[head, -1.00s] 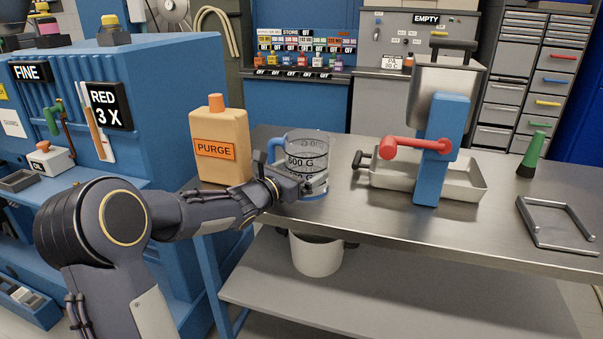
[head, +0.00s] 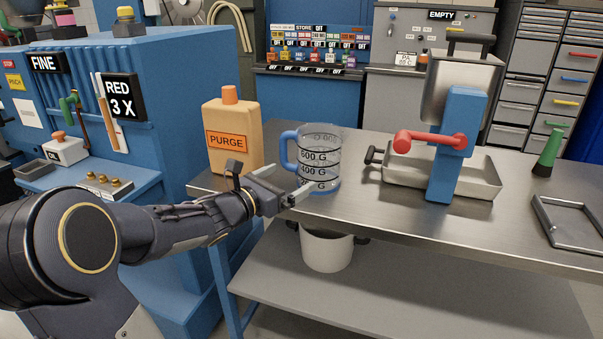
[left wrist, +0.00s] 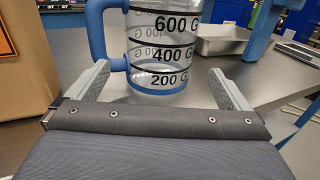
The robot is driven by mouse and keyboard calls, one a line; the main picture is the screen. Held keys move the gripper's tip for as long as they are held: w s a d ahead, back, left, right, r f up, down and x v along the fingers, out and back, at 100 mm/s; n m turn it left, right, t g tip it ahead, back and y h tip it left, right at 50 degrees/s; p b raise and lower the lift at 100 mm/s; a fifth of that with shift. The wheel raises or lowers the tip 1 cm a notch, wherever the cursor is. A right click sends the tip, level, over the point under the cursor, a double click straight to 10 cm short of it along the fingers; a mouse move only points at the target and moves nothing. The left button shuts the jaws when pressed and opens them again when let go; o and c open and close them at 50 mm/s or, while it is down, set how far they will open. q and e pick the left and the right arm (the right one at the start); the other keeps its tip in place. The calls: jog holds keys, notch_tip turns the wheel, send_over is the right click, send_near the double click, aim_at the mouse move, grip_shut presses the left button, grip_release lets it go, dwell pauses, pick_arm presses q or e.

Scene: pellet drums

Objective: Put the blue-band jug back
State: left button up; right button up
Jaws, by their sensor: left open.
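The blue-band jug (head: 320,160) is clear, with a blue handle, a blue base band and black gram marks. It stands upright on the steel bench (head: 390,208), right of the purge bottle. My left gripper (head: 300,192) is open in front of the jug, at its lower part. In the left wrist view the jug (left wrist: 160,55) stands beyond and between the two spread fingers (left wrist: 163,82), its handle to the left. The jug looks empty. I see no contact between the fingers and the jug. My right gripper is not in view.
The orange purge bottle (head: 232,135) stands close left of the jug. A steel tray (head: 480,182) and a blue stand with a red handle (head: 455,150) are to the right. A white bucket (head: 327,250) is below.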

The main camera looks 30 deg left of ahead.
pick_arm(q)
jog(key=s+d+f+m+g, duration=0.4)
jog(key=s+d+m, duration=0.2)
jog(key=s+m, duration=0.3)
jog(key=s+d+f+m+g, duration=0.4)
jog(key=s+d+m, duration=0.2)
jog(key=s+m, duration=0.3)
jog(key=s+d+f+m+g+h, duration=0.1)
jog(key=s+d+f+m+g, duration=0.3)
jog(key=s+m, duration=0.5)
jog(key=d+m, duration=0.2)
jog(key=m, duration=0.3)
jog(key=shift+d+f, duration=0.4)
